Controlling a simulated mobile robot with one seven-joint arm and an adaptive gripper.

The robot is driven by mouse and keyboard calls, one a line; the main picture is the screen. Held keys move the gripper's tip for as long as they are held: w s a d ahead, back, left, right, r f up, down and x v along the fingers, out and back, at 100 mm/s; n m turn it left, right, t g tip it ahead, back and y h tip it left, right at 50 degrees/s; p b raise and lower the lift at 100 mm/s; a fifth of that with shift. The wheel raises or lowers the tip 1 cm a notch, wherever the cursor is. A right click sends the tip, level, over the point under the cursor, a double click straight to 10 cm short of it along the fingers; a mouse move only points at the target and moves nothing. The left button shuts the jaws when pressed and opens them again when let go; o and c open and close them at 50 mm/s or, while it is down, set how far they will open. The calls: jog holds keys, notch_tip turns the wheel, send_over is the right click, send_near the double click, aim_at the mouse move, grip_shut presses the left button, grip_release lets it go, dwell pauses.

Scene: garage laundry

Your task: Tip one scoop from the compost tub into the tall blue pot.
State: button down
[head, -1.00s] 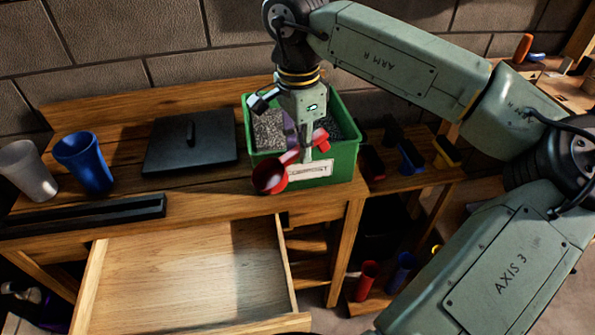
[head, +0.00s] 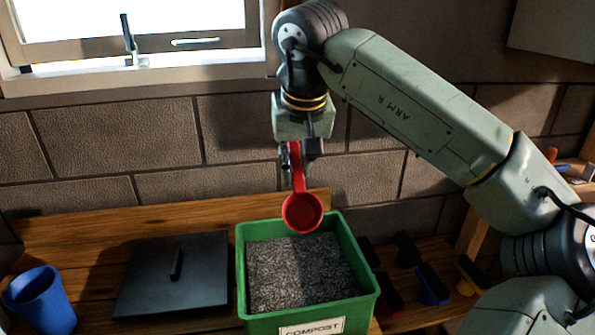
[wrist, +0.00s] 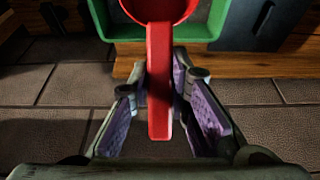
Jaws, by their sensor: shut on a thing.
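My gripper (head: 298,160) is shut on the handle of a red scoop (head: 302,212). The scoop hangs bowl-down from the fingers, above the back part of the compost tub. The wrist view shows the red handle (wrist: 159,85) between the purple-padded fingers. The bowl's hollow faces the head camera and looks dark red; I see no compost in it. The green compost tub (head: 362,305) stands on the bench, labelled COMPOST and open, with grey granular compost (head: 300,278) inside. The blue pot (head: 42,303) stands upright at the lower left, partly cut off by the frame edge.
A flat black lid-like panel (head: 150,278) with a handle lies on the bench between the blue pot and the tub. Brick wall (head: 110,140) and a window (head: 150,25) are behind. Several small coloured items (head: 430,285) sit on a lower shelf to the right.

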jog(key=shift+f, duration=0.2)
jog(key=shift+s+f+b, duration=0.15)
jog(key=shift+f+b, duration=0.25)
jog(key=shift+f, duration=0.2)
notch_tip(320, 180, down, 15)
jog(key=b, duration=1)
jog(key=shift+b, duration=0.35)
notch_tip(320, 180, up, 14)
jog(key=p, duration=1.1)
jog(key=shift+r, duration=0.2)
jog(key=shift+f, duration=0.1)
jog(key=shift+d, duration=0.1)
